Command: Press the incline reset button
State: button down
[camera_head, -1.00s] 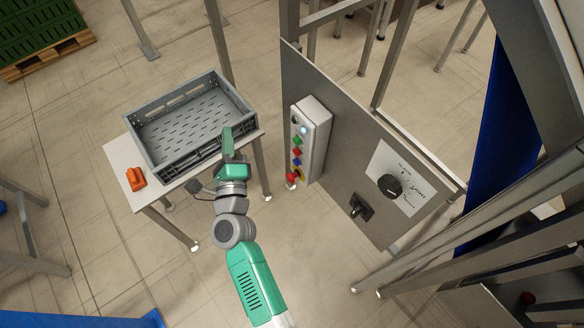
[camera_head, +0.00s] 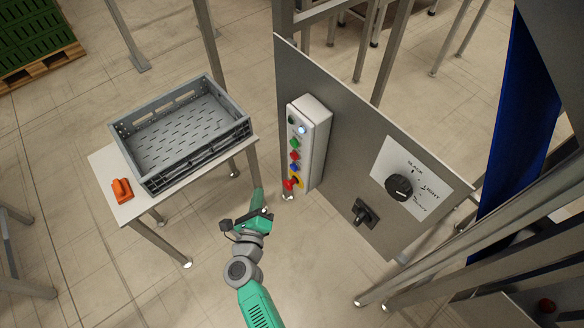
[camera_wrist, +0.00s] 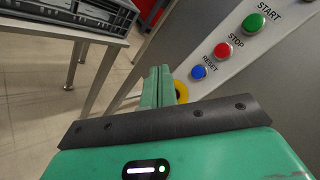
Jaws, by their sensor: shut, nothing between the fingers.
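The button box (camera_head: 312,150) is a light grey panel on the upright grey board. In the wrist view its blue button marked RESET (camera_wrist: 198,72) is right of my fingers, below a red STOP button (camera_wrist: 223,50) and a green START button (camera_wrist: 254,22). The blue button also shows in the head view (camera_head: 294,168). My gripper (camera_head: 257,197) is shut and empty, left of and below the box, apart from it. In the wrist view my green fingers (camera_wrist: 157,85) are together and partly hide a yellow ring below the buttons.
A red emergency knob (camera_head: 289,184) sits low on the box. A grey crate (camera_head: 150,186) and an orange object (camera_head: 122,190) are on a white table (camera_head: 128,208) at left. A black dial (camera_head: 398,187) and a black switch (camera_head: 364,212) are on the board (camera_head: 345,160) at right.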

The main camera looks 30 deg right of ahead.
jog(key=w+d+b, duration=0.1)
jog(key=d+b, duration=0.1)
jog(key=d, duration=0.6)
jog(key=shift+w+d+b, duration=0.25)
jog(key=shift+d+b, duration=0.05)
jog(key=shift+d, duration=0.05)
jog(key=shift+d, duration=0.1)
dwell(1.7)
jog(key=shift+d, duration=0.35)
jog(key=shift+w+d+b, duration=0.1)
jog(key=shift+d+b, duration=0.2)
jog(key=shift+d, duration=0.1)
dwell(0.5)
jog(key=shift+a, duration=0.15)
dwell(0.3)
jog(key=shift+a+p, duration=0.35)
jog(key=shift+a, duration=0.3)
jog(key=a+p, duration=0.1)
jog(key=a, duration=0.1)
jog(key=s+a, duration=0.1)
jog(key=a, duration=0.2)
jog(key=shift+p, duration=0.35)
